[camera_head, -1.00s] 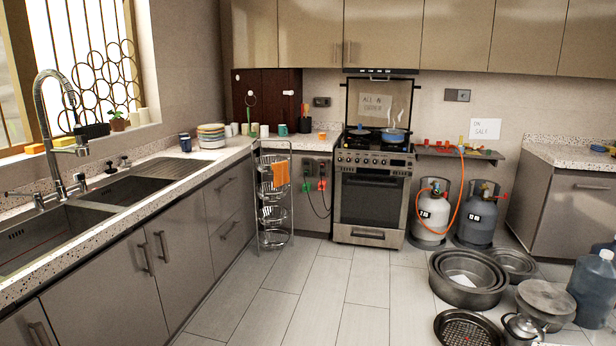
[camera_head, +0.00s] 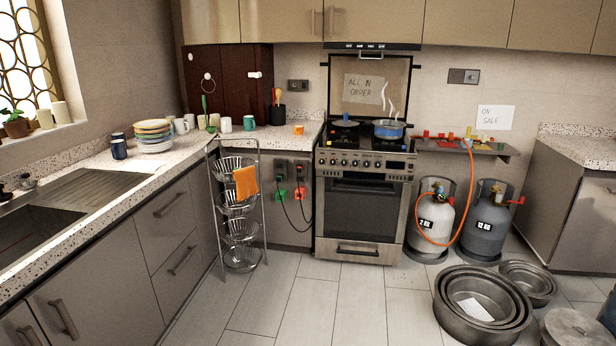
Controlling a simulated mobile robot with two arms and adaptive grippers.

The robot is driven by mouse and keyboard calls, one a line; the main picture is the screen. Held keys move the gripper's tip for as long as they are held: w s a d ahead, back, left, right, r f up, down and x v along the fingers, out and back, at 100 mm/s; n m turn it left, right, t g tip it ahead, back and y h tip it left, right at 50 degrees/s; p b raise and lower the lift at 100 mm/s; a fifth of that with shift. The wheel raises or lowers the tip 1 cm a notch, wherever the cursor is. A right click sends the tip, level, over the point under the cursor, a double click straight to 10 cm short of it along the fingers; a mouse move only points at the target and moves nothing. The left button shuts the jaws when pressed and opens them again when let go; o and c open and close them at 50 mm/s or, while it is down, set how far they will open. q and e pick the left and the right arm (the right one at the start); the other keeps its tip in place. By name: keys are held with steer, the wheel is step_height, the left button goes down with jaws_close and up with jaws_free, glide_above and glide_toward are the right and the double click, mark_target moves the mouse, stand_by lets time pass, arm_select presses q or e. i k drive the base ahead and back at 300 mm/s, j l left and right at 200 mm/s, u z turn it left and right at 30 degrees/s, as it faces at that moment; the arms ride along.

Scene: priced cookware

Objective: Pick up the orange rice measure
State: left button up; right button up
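A small orange cup (camera_head: 298,130), which looks like the rice measure, sits on the speckled countertop (camera_head: 275,139) just left of the stove in the head view. It is small in the picture, so its details are unclear. Neither of my grippers is in view.
The stove (camera_head: 365,195) carries a steaming blue pot (camera_head: 389,129). A wire basket rack (camera_head: 240,205) with an orange cloth (camera_head: 246,183) stands before the counter. Mugs and stacked plates (camera_head: 153,134) are on the counter. Gas cylinders (camera_head: 487,222) and large pans (camera_head: 482,305) stand right. The middle floor is clear.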

mark_target(298, 129)
steer(key=i, duration=2.25)
steer(key=i+z, duration=0.1)
steer(key=i, duration=0.7)
steer(key=i+j, duration=0.15)
steer(key=i, duration=0.65)
steer(key=i+j+z, duration=0.15)
steer(key=i, duration=0.7)
